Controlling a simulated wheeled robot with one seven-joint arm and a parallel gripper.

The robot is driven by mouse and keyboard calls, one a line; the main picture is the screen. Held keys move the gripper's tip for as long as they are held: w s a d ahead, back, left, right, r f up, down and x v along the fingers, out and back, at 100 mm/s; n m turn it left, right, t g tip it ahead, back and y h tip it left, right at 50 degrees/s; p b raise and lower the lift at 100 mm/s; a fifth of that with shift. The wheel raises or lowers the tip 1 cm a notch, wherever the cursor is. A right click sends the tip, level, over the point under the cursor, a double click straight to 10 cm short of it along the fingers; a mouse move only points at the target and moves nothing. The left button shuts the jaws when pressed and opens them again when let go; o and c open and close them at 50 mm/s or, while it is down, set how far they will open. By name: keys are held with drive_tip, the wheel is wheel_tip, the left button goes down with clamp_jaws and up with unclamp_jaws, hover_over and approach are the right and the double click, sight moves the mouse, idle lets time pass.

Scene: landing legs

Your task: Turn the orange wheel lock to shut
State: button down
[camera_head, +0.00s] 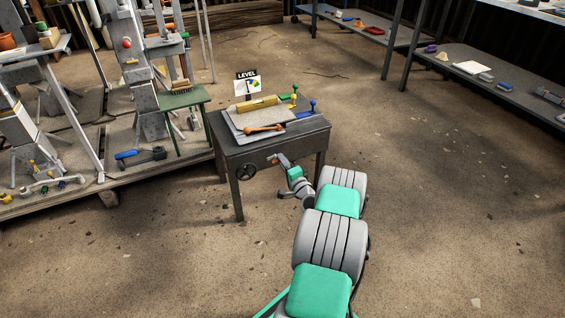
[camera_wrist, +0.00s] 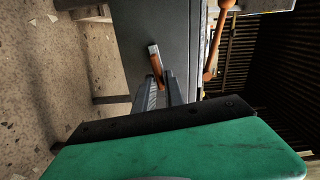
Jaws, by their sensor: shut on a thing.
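In the wrist view the lock (camera_wrist: 156,65) shows as an orange bar with a pale grey end, jutting from the table face. My gripper (camera_head: 281,159) reaches the table front from the right. In the wrist view its two dark fingers (camera_wrist: 161,83) are shut on the lock, one on each side. The part between the fingers is mostly hidden.
A LEVEL sign (camera_head: 247,82) stands behind. A cluttered platform is at left, shelves (camera_head: 485,84) at right. The floor to the right is open.

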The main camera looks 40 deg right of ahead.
drive_tip(key=shift+f+m, duration=0.1)
drive_tip(key=shift+m, duration=0.5)
drive_tip(key=c, duration=1.5)
unclamp_jaws()
drive_tip(key=shift+w, duration=0.1)
drive_tip(key=p+v, duration=0.2)
drive_tip(key=v, duration=0.6)
drive_tip(key=shift+p, duration=0.4)
